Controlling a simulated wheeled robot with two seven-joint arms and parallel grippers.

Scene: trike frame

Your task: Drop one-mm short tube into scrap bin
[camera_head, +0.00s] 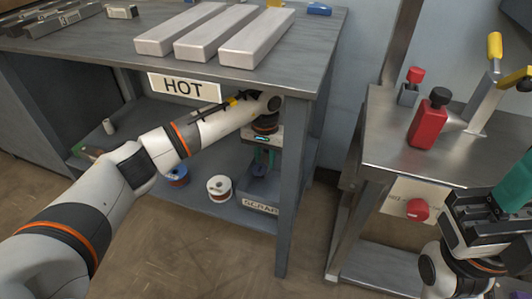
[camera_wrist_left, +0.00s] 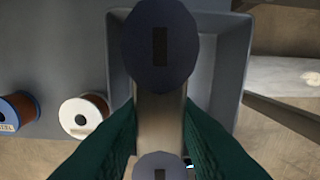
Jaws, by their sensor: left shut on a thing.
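My left gripper (camera_head: 264,156) reaches under the bench with its green fingers pointing down over the scrap bin (camera_head: 262,208). In the left wrist view its fingers are shut on a pale tube (camera_wrist_left: 158,112), one finger on each side. Dark blue round ends with a slot show at the tube's far and near ends. In that view the grey bin (camera_wrist_left: 236,62) lies behind the tube. The exact height of the tube over the bin is hard to tell. My right gripper (camera_head: 507,190) is at the right edge, partly cut off; its fingertips and any load are unclear.
The bench top with three pale bars (camera_head: 215,33) and a HOT sign (camera_head: 184,87) overhangs my left arm. A blue spool (camera_head: 177,177) and a white spool (camera_head: 219,188) stand left of the bin. A bench leg (camera_head: 292,190) is close on its right. A second table (camera_head: 385,150) holds clamps.

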